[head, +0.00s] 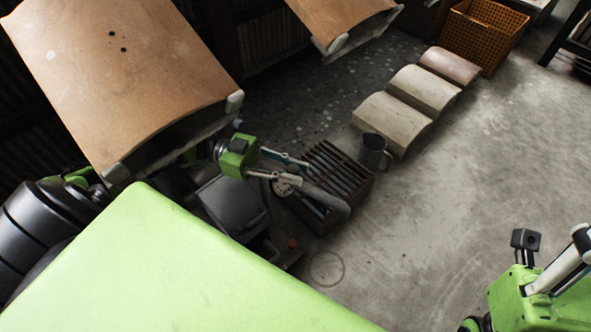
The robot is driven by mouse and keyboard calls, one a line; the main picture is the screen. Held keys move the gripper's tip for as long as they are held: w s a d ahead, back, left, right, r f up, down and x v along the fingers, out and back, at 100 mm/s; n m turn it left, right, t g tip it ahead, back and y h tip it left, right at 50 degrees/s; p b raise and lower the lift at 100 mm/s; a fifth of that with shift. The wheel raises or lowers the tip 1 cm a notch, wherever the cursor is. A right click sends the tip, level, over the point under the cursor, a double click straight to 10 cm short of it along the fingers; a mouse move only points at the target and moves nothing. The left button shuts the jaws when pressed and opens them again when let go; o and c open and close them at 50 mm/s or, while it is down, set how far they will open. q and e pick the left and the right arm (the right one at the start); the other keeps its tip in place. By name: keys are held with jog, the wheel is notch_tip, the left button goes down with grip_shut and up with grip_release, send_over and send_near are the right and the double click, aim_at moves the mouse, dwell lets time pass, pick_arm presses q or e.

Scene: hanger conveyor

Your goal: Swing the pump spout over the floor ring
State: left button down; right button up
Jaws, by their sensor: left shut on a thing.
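The pump spout (335,207) is a grey rounded tube that lies over the front of a dark slatted crate. My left gripper (302,172) reaches in from the left and is shut on the spout near a pale round part. Its exact contact is small and partly hidden. The dark pump body (230,205) stands left of the spout. My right gripper (552,240) is at the lower right, its fingers apart and empty, partly cut off by the frame.
The slatted crate (350,172) stands beside the spout, with a grey metal jug (374,152) next to it. Curved pale panels (392,120) lie behind. An orange basket (484,35) is at the upper right. Brown seat-like panels (120,70) hang at left.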

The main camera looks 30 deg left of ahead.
pick_arm(q)
jog(key=shift+s+f+m+g, duration=0.1)
jog(key=shift+s+m+g, duration=0.2)
jog(key=shift+g, duration=0.1)
jog(key=shift+b, duration=0.3)
jog(key=c, duration=1.8)
grip_release()
